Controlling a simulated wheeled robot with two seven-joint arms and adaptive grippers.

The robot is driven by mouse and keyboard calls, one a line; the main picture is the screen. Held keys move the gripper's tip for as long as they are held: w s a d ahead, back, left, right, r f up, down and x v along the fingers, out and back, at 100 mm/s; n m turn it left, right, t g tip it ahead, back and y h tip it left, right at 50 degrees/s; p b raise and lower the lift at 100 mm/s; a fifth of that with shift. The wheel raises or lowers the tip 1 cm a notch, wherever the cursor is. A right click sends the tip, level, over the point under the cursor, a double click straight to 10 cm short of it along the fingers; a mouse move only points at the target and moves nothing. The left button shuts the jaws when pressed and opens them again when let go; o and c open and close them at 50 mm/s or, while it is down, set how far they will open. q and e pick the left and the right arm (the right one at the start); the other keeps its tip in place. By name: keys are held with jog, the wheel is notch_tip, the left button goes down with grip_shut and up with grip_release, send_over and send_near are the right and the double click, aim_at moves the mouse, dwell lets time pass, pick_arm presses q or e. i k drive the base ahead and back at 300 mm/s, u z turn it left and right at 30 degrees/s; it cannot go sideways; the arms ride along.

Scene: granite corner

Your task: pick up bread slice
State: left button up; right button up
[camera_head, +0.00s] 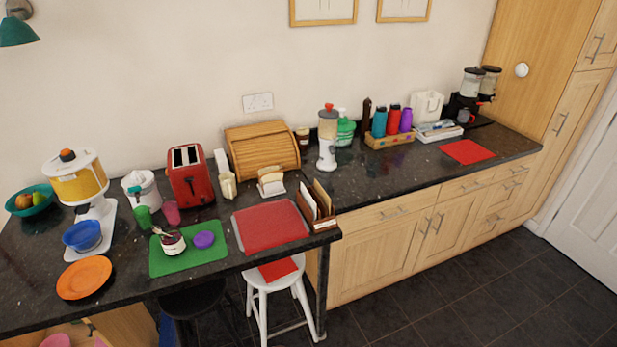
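What look like bread slices (270,178) stand upright on a small white holder on the dark granite counter, in front of the wooden roll-top bread box (262,147). They are small in this view, so I cannot tell how many there are. A red toaster (190,176) stands to their left; its slots look dark. Neither of my grippers is in view.
A red mat (270,227) lies in front of the bread. A wooden rack with boards (316,207) stands at the counter corner. A green mat (187,256) holds a jar and purple lid. A white stool (276,284) stands below the counter edge. Floor at right is clear.

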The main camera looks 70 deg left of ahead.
aim_at(271, 176)
jog(key=u, duration=0.05)
jog(key=i, duration=1.65)
jog(key=u, duration=3.55)
